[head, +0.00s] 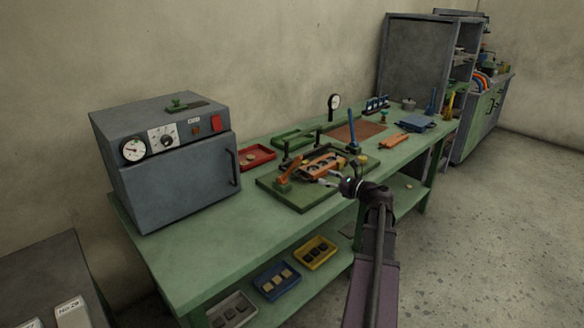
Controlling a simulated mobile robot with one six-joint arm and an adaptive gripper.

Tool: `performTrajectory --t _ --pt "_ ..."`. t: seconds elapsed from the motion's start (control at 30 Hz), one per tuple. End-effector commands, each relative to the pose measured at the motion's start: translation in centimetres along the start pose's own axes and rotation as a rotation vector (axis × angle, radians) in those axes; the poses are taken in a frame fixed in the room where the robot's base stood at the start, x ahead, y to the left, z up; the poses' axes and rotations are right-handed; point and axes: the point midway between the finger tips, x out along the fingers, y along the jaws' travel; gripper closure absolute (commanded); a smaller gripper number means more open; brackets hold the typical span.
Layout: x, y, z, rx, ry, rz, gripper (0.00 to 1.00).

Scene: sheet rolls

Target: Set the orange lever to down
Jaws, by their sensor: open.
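The orange lever (290,169) stands on the near left part of a green board (302,203) on the workbench. Its arm is tilted, with the top leaning up and to the right. My gripper (326,182) is open and empty. It is at the board's near edge, to the right of the lever's base, and looks apart from the lever. Its fingertips are small in the head view, so the exact gap to the lever cannot be told.
An orange-framed fixture (325,163) sits on the board just behind my gripper. A red tray (257,156) and a grey oven (177,160) are to the left. The bench's front left (190,262) is clear.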

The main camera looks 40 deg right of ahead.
Motion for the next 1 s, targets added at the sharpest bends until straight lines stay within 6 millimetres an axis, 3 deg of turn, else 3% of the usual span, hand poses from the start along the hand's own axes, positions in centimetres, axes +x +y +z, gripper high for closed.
performTrajectory --t 0.37,1.0 --pt "2.1 0.0 0.0 -0.001 0.001 0.002 0.38" --pt "11.2 -0.1 0.0 -0.001 0.001 0.002 0.38"
